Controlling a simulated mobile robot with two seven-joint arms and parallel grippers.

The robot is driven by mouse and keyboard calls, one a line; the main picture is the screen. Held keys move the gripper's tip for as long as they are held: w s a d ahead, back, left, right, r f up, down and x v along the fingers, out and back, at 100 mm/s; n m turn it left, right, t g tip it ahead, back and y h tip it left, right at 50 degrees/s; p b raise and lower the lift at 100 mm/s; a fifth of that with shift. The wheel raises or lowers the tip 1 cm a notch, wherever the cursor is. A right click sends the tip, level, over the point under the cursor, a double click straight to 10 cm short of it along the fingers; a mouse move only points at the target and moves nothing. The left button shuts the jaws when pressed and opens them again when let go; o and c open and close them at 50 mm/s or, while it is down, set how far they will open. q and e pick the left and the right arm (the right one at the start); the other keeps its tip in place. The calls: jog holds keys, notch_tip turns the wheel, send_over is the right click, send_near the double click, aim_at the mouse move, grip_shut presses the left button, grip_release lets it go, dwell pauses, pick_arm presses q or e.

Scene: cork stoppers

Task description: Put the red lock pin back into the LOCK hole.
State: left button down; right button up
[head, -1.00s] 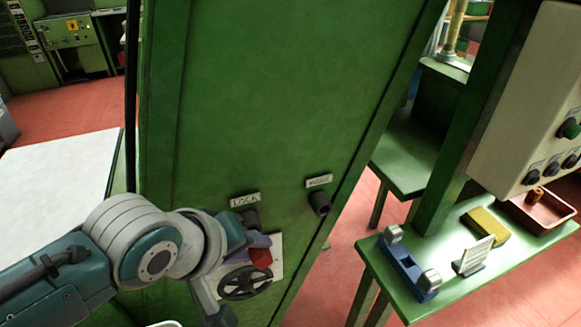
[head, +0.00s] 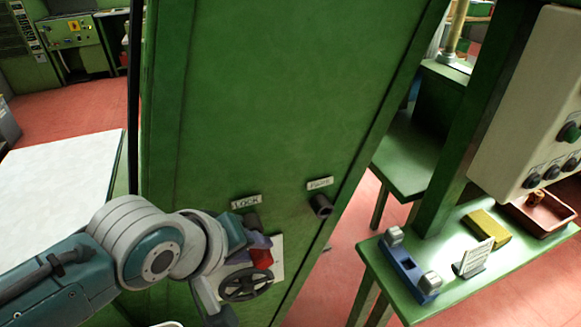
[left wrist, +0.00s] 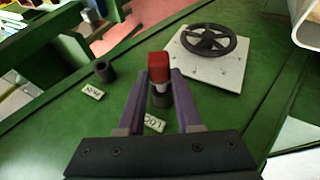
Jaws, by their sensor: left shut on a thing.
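The red lock pin (head: 262,257) is between the purple fingers of my left gripper (head: 257,246), which is shut on it. In the left wrist view the pin (left wrist: 158,68) has a red head and a paler lower part, held between the fingertips (left wrist: 160,80). The dark LOCK socket (head: 252,221) sticks out of the green panel under the LOCK label (head: 246,201). In the left wrist view the pin's lower part overlaps this socket (left wrist: 161,99); I cannot tell whether it is inside the hole. My right gripper is not in view.
A handwheel (head: 246,284) on a white plate is close to my left gripper. A second dark socket (head: 321,206) with its own label sits to the right. A green bench (head: 400,302) holds a blue fixture, a yellow block and a red tray (head: 548,218).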

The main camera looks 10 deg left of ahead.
pick_arm(q)
jog(key=shift+w+a+b, duration=0.45)
jog(key=shift+w+a, duration=0.15)
jog(key=shift+w, duration=0.3)
dwell(0.8)
jog(key=c, duration=0.5)
grip_release()
jog(key=p+v, duration=0.3)
jog(key=v, duration=0.7)
